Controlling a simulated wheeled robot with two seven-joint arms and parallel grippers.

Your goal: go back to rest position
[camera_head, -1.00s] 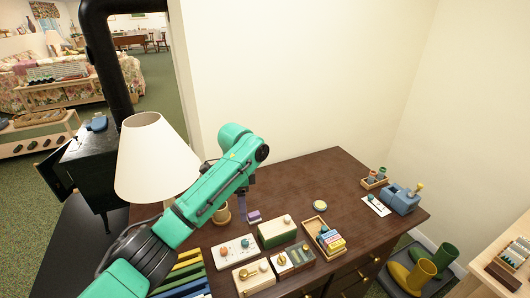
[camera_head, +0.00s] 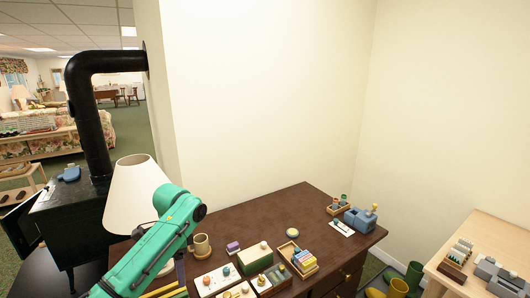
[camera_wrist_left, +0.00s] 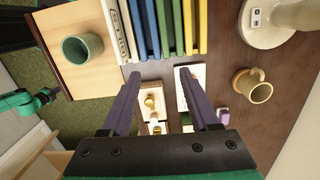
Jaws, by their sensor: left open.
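My left arm comes in from the lower left in the head view, in front of the lamp. In the left wrist view my left gripper (camera_wrist_left: 160,74) points down over the dark brown table (camera_head: 270,216). Its two purple fingers are apart, with nothing held between them. Below them are a light wooden box with gold knobs (camera_wrist_left: 152,92) and part of a white card (camera_wrist_left: 199,78). In the head view the arm hides most of the gripper.
A white lamp (camera_head: 130,190) and a mug (camera_head: 202,245) stand near the arm. A green box (camera_head: 255,258), a tray of coloured blocks (camera_head: 291,247) and a blue-grey block (camera_head: 360,220) stand on the table. A black stove (camera_head: 70,225) is at left. The table's back middle is clear.

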